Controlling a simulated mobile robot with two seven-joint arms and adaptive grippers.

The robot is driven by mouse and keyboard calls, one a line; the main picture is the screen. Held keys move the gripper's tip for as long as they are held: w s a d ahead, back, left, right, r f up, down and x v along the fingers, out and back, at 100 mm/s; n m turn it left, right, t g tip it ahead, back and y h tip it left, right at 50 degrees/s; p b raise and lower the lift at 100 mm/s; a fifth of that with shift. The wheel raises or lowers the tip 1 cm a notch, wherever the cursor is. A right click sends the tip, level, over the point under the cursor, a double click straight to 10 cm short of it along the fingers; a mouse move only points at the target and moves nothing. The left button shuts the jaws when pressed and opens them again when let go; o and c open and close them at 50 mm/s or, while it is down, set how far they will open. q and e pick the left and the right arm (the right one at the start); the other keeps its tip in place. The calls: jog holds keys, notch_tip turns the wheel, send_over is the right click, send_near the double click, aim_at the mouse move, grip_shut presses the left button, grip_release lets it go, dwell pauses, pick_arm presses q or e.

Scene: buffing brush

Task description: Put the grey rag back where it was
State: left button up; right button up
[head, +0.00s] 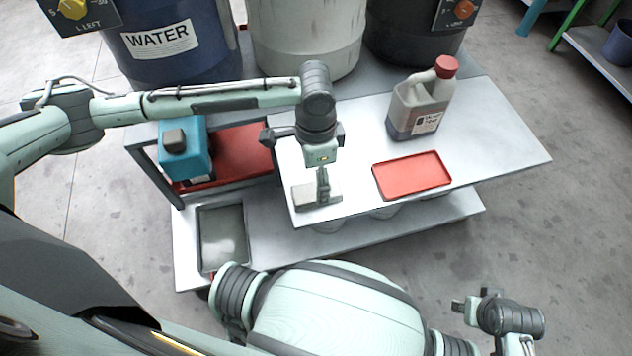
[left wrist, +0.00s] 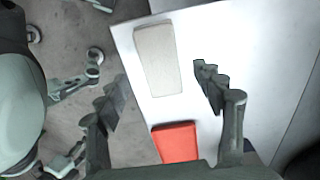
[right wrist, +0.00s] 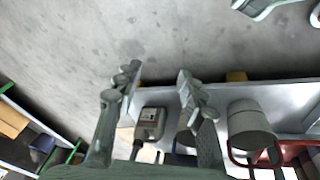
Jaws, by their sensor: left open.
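The grey rag (head: 303,196) is a flat, pale grey-beige folded block on the white table top, at its front left corner. In the left wrist view the rag (left wrist: 158,60) lies flat near the table edge. My left gripper (head: 322,196) points down over the rag in the head view. In the left wrist view my left gripper (left wrist: 160,88) has its fingers wide apart, one to each side of the rag's line, with nothing between them. My right gripper (head: 466,306) is away from the table at the lower right; in its wrist view its fingers (right wrist: 157,78) are apart and empty.
A red tray (head: 412,176) lies empty right of the rag. A grey jug with a red cap (head: 418,105) stands behind it. A teal container (head: 184,150) and a grey tray (head: 222,236) are on lower levels at left. Large drums (head: 305,40) stand behind.

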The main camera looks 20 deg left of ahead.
pick_arm(q)
notch_tip(320, 180, up, 9)
jog(key=shift+p, duration=0.4)
pick_arm(e)
jog(key=f, duration=0.3)
jog(key=shift+s, duration=0.25)
pick_arm(q)
jog(key=shift+f, duration=0.1)
pick_arm(e)
jog(key=shift+s, duration=0.1)
